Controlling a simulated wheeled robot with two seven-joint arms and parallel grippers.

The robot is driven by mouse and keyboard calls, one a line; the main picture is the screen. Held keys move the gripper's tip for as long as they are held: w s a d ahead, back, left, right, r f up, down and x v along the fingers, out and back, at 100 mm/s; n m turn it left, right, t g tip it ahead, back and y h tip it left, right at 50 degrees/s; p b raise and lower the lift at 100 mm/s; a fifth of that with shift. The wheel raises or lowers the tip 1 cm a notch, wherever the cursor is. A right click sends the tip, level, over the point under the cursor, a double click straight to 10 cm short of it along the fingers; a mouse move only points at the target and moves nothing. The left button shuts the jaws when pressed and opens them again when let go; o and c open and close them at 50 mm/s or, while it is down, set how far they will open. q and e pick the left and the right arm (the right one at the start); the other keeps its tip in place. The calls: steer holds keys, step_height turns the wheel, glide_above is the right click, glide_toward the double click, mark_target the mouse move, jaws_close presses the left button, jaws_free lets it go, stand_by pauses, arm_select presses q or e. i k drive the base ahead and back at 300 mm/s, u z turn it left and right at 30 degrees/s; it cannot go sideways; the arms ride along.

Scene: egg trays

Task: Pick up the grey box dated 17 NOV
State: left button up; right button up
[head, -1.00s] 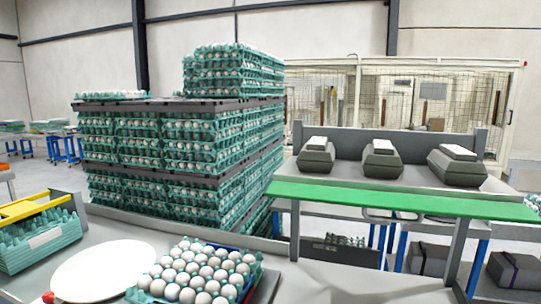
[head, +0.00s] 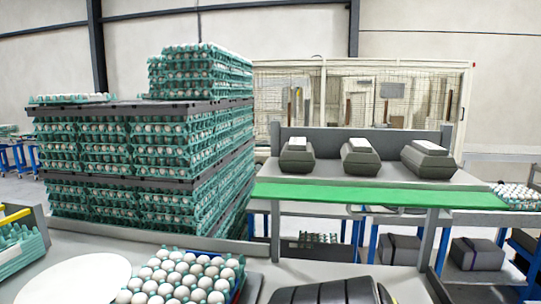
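Three dark grey boxes with sloped sides stand in a row on a grey shelf (head: 330,172) behind a green strip, in the head view: a left box (head: 296,161), a middle box (head: 361,164) and a right box (head: 428,163). Each has a white label or card on top. The writing is too small to read, so I cannot tell which is dated 17 NOV. Neither of my grippers is in view.
The green strip (head: 390,196) runs in front of the boxes. Egg stacks (head: 130,170) stand left. A tray of eggs (head: 185,280) and a white disc (head: 75,281) lie on the near table. More grey boxes (head: 476,253) sit below, and eggs (head: 516,197) at right.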

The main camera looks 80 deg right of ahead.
mark_target(296, 156)
steer(key=i, duration=1.1)
steer(key=z, duration=2)
